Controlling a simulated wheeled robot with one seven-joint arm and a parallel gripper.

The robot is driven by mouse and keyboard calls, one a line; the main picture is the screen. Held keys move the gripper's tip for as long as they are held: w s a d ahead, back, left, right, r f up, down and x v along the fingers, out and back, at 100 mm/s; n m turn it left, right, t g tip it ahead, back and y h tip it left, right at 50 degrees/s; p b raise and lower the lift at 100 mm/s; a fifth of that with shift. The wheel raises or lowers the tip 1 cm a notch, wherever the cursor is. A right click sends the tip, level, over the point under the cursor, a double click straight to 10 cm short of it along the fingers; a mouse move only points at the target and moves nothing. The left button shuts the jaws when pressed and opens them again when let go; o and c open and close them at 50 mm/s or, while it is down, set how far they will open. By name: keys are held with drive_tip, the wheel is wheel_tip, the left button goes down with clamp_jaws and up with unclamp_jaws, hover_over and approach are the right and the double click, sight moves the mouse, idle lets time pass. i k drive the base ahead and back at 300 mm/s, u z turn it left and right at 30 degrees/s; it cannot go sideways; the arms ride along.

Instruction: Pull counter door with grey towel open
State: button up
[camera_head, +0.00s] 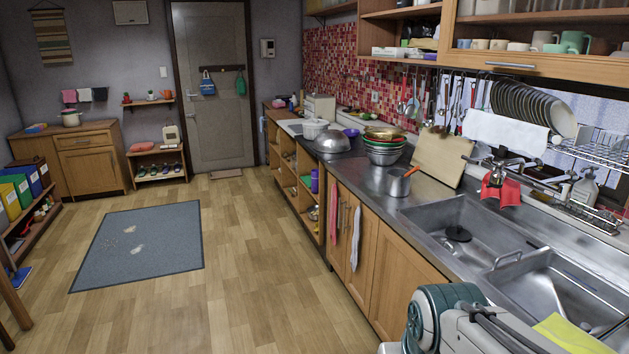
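A pale grey towel (355,240) hangs on the front of a wooden counter door (364,262) below the sink counter, in the middle of the head view. The door looks shut, flush with the counter front. A pink towel (333,208) hangs on the narrower door just left of it. Upright bar handles (346,217) show between the two towels. Part of my arm shows at the bottom right, in front of the sink. My gripper is not in view.
The wooden floor (270,285) before the doors is clear. A grey mat (140,245) lies further left. Open shelves (290,175) continue toward the back.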

sight(363, 227)
drive_tip(key=u, duration=0.05)
drive_tip(key=i, duration=1.6)
drive_tip(key=u, duration=0.3)
drive_tip(key=i, duration=1.65)
drive_tip(key=u, duration=0.15)
